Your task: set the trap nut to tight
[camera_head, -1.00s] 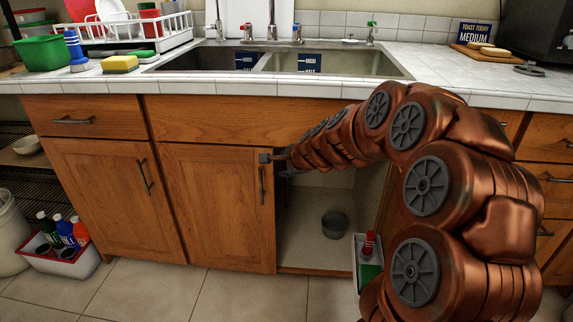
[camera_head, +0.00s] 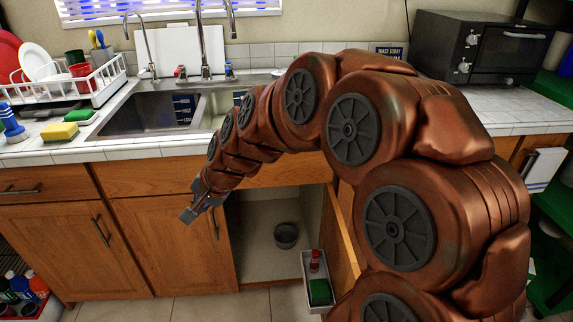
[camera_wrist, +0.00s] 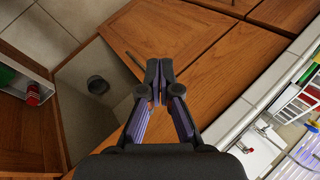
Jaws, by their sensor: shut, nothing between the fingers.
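The trap nut is not visible in either view; the upper inside of the under-sink cabinet is hidden behind my arm and the counter front. The cabinet opening (camera_head: 262,262) shows a pale floor with a grey round cup (camera_head: 286,235) on it. My gripper (camera_head: 188,214) is shut and empty, in front of the left cabinet door (camera_head: 165,245) near its upper part. In the wrist view my gripper (camera_wrist: 159,68) has its fingertips together over the wooden door front, with the cup (camera_wrist: 97,85) inside the opening to the left.
The right cabinet door (camera_head: 341,240) stands open, carrying a white caddy (camera_head: 308,290) with a red-topped bottle and a green item. The left door is closed, with a handle (camera_head: 215,218) beside my gripper. The sink (camera_head: 150,112) and counter lie above.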

